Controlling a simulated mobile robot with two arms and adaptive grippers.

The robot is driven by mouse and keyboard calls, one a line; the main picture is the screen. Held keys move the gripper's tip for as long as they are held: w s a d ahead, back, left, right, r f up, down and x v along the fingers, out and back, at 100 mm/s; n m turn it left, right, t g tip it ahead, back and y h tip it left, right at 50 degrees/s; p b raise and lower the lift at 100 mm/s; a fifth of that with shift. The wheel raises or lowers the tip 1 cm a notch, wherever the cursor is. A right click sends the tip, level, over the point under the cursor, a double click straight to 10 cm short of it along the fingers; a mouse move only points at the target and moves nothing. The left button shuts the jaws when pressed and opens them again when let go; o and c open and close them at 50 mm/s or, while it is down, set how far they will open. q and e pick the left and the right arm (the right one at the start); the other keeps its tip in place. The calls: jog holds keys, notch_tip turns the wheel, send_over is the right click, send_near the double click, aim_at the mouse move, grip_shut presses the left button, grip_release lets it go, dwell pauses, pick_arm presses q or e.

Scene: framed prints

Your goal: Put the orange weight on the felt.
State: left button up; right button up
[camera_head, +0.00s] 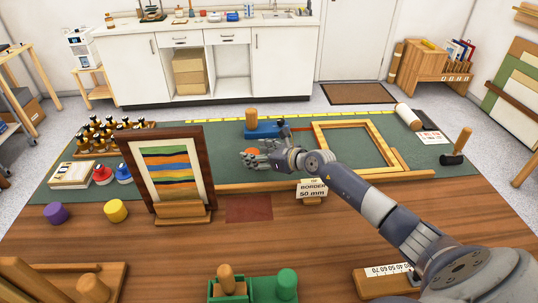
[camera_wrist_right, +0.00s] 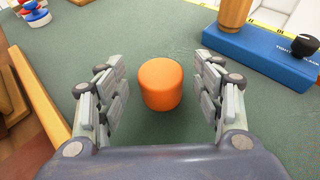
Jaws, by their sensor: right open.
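The orange weight (camera_wrist_right: 160,83) is a short cylinder standing upright on the green mat (camera_wrist_right: 155,140). In the head view only a bit of the orange weight (camera_head: 250,151) shows behind my right gripper (camera_head: 254,160). In the right wrist view my right gripper (camera_wrist_right: 160,80) is open, with one finger on each side of the weight and a visible gap on both sides. A dark red square (camera_head: 249,208), which looks like the felt, lies bare on the wooden table in front of the mat. My left gripper is not in view.
A framed striped print (camera_head: 170,171) stands left of the red square. A "BORDER 50 mm" sign (camera_head: 311,190) stands right of it. A blue tool (camera_head: 262,130) is behind the weight. An empty wooden frame (camera_head: 385,135) lies right. Purple (camera_head: 56,213) and yellow (camera_head: 116,210) weights stand left.

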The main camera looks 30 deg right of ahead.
jog(key=v, duration=1)
jog(key=shift+s+f, duration=0.1)
jog(key=shift+s, duration=0.1)
jog(key=shift+s+d+r, duration=0.25)
jog(key=shift+s+r, duration=0.1)
jog(key=shift+s, duration=0.25)
